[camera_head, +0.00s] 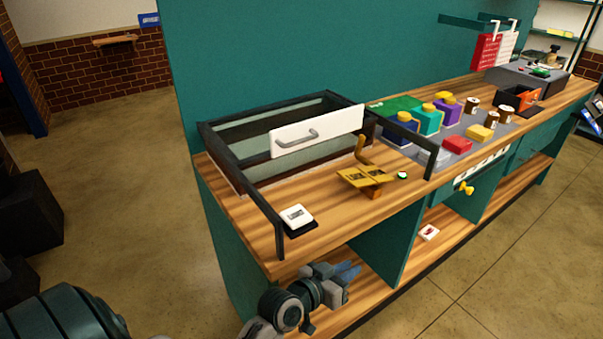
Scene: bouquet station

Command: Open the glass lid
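The black-framed glass case (222,143) stands at the left end of the wooden counter. Its glass looks clear, and I cannot tell where the lid meets the case. A white panel (290,146) with a grey bar handle (297,138) stands upright across its front. Black bars run forward from both sides of the case, down toward the counter's front. My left gripper (346,274) is below the counter's front edge, in front of the lower shelf. It is apart from the case and the handle, and its blue-grey fingers overlap in this view. My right gripper is out of view.
A yellow stand (366,178) and a white card (296,215) are on the counter near the case. A grey mat (411,153) farther right carries several coloured blocks and jars. The counter's front edge (345,230) lies above my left gripper. Open floor is in front.

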